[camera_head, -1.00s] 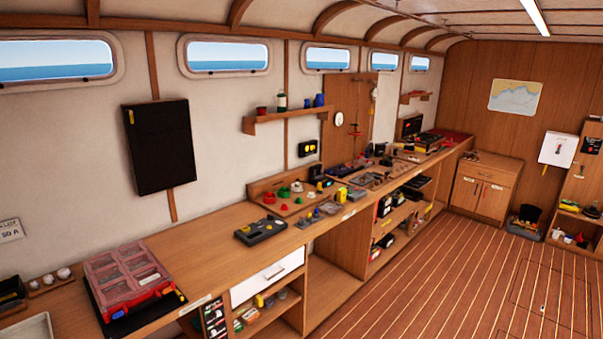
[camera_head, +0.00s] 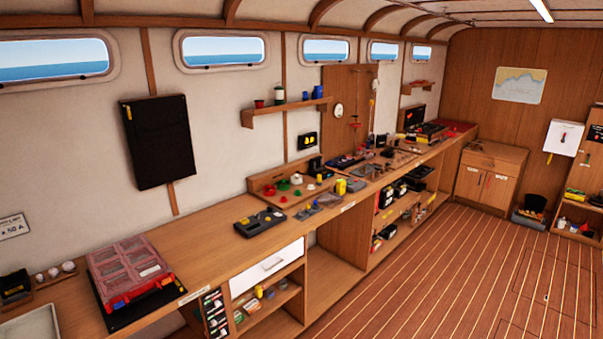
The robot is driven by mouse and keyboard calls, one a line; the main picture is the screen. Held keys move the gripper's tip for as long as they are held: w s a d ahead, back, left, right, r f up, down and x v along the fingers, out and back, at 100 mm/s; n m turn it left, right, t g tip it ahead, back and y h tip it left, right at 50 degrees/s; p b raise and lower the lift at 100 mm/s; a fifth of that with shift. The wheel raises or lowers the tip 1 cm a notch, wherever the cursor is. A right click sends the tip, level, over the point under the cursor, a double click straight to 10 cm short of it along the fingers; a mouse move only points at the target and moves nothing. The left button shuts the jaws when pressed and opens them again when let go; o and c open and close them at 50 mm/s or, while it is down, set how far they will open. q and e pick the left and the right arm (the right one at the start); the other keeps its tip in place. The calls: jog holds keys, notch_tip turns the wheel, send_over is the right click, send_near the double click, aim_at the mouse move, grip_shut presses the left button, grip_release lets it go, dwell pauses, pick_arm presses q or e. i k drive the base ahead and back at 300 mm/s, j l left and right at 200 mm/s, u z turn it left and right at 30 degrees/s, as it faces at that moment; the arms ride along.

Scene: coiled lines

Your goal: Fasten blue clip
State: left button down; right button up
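A red case with a clear lid (camera_head: 128,265) lies on a black mat (camera_head: 115,322) on the near left part of the bench. On its front edge I see a small blue patch (camera_head: 118,305), which may be the blue clip. It is too small to tell whether it is fastened. A red patch and a yellow one sit farther right on the same edge. The lid looks closed. Neither of my grippers shows in this view.
The long wooden bench (camera_head: 205,240) runs along the left wall. A dark grey device (camera_head: 260,222) stands right of the case, above a white drawer (camera_head: 267,266). A grey tray (camera_head: 30,325) lies at the lower left. The plank floor (camera_head: 440,270) is clear.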

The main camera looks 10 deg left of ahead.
aim_at(119, 304)
jog(key=l+u, duration=0.15)
jog(key=u, duration=0.3)
jog(key=l+u, duration=0.1)
jog(key=u, duration=0.3)
jog(key=l+u, duration=0.15)
jog(key=u, duration=0.3)
jog(key=l+u, duration=0.15)
jog(key=u, duration=0.25)
